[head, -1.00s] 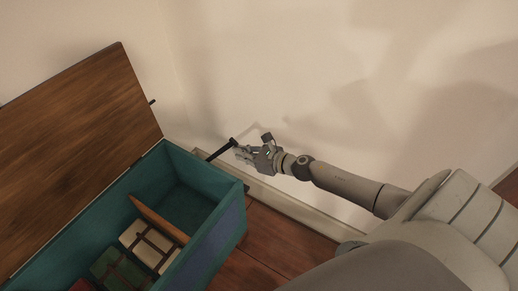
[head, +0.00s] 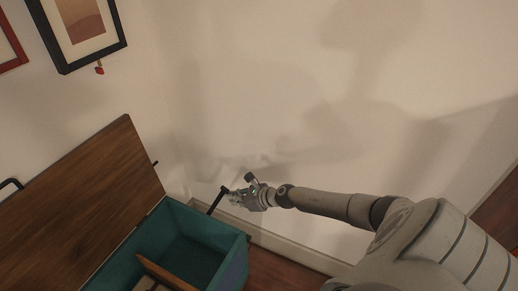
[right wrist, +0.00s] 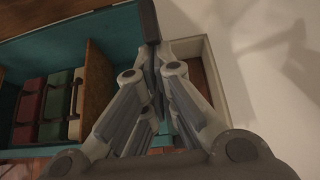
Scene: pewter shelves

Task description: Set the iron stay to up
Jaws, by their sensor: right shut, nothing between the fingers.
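The iron stay (head: 216,202) is a thin dark bar with a knobbed end, rising at a steep slant from the right end of a teal chest (head: 236,262). The chest's brown wooden lid (head: 85,215) is raised. My right gripper (head: 233,199) is beside the stay's upper part, at its right. In the right wrist view, the closed fingers (right wrist: 152,55) point at the dark stay (right wrist: 148,18), with nothing seen between them. Whether they touch it is hard to tell. My left gripper is not in view.
Inside the chest is a wooden divider (right wrist: 92,95) with red, green and cream book-like items (right wrist: 52,108) beside it. A bare wall (head: 330,120) stands close behind the gripper. Framed pictures (head: 82,30) hang at upper left.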

